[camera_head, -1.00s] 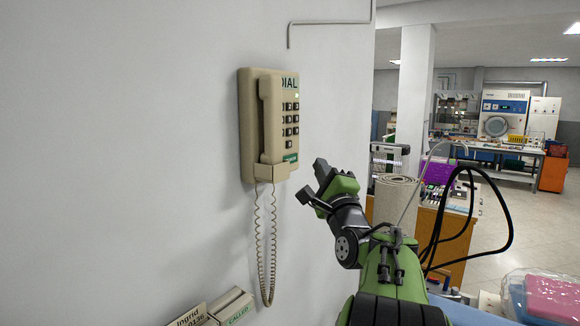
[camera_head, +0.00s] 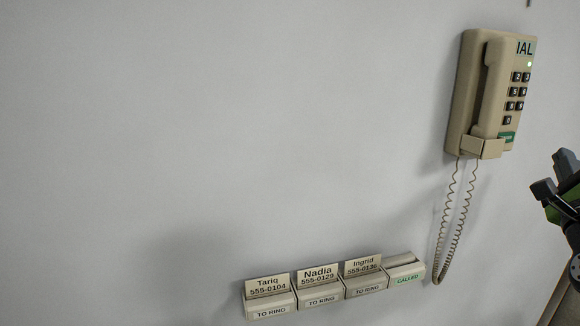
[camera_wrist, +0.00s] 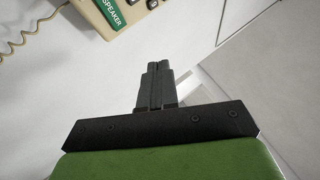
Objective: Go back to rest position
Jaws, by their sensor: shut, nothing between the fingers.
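My gripper (camera_head: 554,180) shows only in part at the right edge of the head view, to the right of and a little below the wall phone. In the wrist view my gripper (camera_wrist: 154,68) has its two dark fingers together, with nothing between them. The beige wall phone (camera_head: 462,95) hangs on the wall with its handset on it and a small green light lit. The phone's lower corner (camera_wrist: 135,12) shows at the top of the wrist view, with a green SPEAKER key, apart from the fingers. The rest of my arm is mostly out of view.
A coiled cord (camera_head: 440,235) hangs below the phone. Card holders run along the wall's lower part: Tariq (camera_head: 269,286), Nadia (camera_head: 318,277) and Ingrid (camera_head: 363,267), labelled TO RING. An empty-looking CALLED holder (camera_head: 405,268) sits at their right. The wall at left is bare.

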